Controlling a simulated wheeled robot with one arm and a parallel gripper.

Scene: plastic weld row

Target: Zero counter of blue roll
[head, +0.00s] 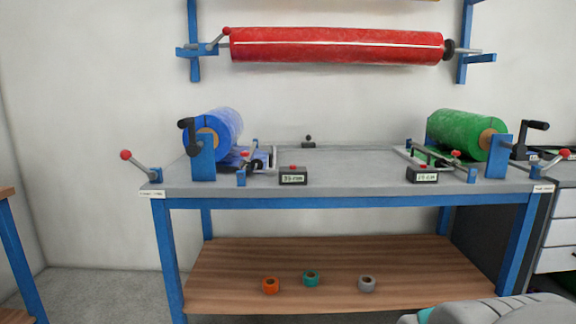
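The blue roll (221,130) sits in a blue stand at the left end of the grey workbench (345,188), with a black crank handle on its left side. A small dark counter box (293,176) with a pale display and a red button on top stands at the bench's front edge, right of the blue roll. Its digits are too small to read surely. A similar counter (423,175) stands near the green roll (461,134) at the right end. My gripper is not in view; only a grey and teal shape shows at the bottom right.
A red roll (335,46) hangs on wall brackets above the bench. Levers with red knobs (126,155) stick out at both bench ends. A wooden lower shelf (230,270) holds orange, teal and grey tape rolls. Drawers (556,232) stand at the right. The bench middle is clear.

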